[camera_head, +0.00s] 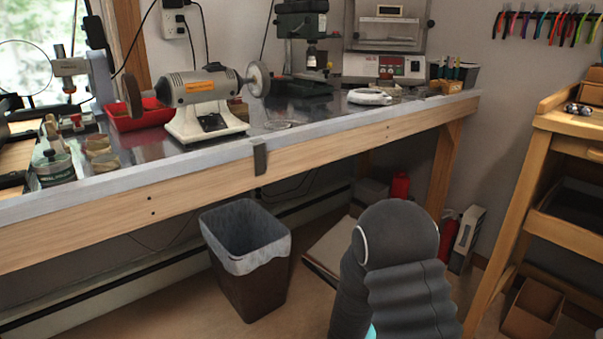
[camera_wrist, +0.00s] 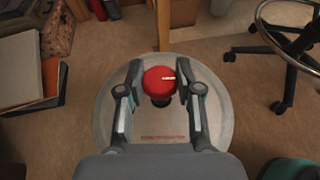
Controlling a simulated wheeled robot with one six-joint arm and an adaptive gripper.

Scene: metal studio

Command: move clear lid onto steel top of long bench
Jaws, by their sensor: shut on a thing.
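The clear lid (camera_wrist: 160,122) is a round see-through disc with a red knob (camera_wrist: 158,77), shown in the wrist view with the floor visible through it. My gripper (camera_wrist: 160,84) is shut on the red knob, one finger on each side, with the lid spread beneath the fingers. In the head view the long bench has a dark, shiny steel top (camera_head: 318,112) with a pale front edge, running from the left to the back right. My arm stands in front of the bench at lower right there; my gripper and the lid do not show in that view.
A bench grinder (camera_head: 205,95), a red tray (camera_head: 138,115), a drill press (camera_head: 302,50) and a white coiled item (camera_head: 369,97) stand on the bench. Bare steel lies right of the grinder. A lined bin (camera_head: 245,260) stands below; a wooden workbench (camera_head: 545,130) is at right.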

